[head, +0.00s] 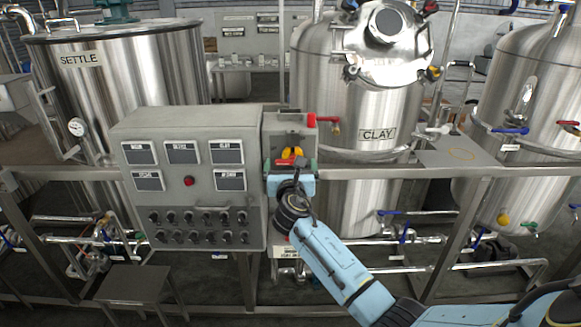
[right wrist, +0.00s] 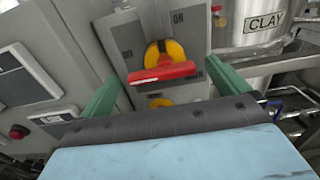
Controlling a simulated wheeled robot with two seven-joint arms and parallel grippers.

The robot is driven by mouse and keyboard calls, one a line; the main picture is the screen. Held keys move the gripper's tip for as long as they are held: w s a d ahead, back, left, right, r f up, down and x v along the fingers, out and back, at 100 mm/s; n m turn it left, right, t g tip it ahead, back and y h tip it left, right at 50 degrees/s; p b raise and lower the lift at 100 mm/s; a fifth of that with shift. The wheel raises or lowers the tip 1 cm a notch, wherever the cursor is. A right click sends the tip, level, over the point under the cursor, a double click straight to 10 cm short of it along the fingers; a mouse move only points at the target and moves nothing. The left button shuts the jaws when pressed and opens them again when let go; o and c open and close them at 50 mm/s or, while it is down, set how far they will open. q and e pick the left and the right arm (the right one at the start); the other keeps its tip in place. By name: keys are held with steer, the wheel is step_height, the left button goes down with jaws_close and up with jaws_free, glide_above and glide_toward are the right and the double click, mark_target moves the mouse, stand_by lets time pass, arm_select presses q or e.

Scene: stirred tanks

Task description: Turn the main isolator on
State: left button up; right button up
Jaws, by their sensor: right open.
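The main isolator is a grey box (head: 290,130) on the right end of the control panel. Its red handle (head: 287,161) sits on a yellow disc (head: 293,152). In the right wrist view the red handle (right wrist: 162,72) lies nearly crosswise, slightly tilted, over the yellow disc (right wrist: 165,52), on a dark plate with an ON mark above right. My right gripper (head: 291,166) is in front of the isolator. Its open green fingers (right wrist: 166,90) stand on either side of the handle, apart from it, with nothing held. My left gripper is out of view.
The control panel (head: 190,192) with meters, a red button and knobs stands directly left. A steel rail (head: 400,172) runs across at gripper height. Tanks marked SETTLE (head: 130,100) and CLAY (head: 365,200) stand behind. A second yellow part (right wrist: 161,102) shows below the handle.

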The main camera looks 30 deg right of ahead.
steer(key=c, duration=1)
steer(key=shift+m, duration=0.3)
steer(key=m, duration=0.3)
steer(key=shift+d+m, duration=0.1)
steer(key=shift+m, duration=0.2)
steer(key=m+b, duration=0.1)
steer(key=m, duration=0.3)
steer(key=shift+s+d+r+m, duration=0.1)
steer(key=shift+m, duration=0.2)
steer(key=m+b, duration=0.1)
steer(key=m, duration=0.2)
steer(key=m+b, duration=0.1)
steer(key=m, duration=0.2)
steer(key=m+b, duration=0.1)
steer(key=m, duration=0.2)
steer(key=shift+s+d, duration=0.15)
steer(key=shift+d, duration=0.1)
steer(key=shift+m, duration=0.3)
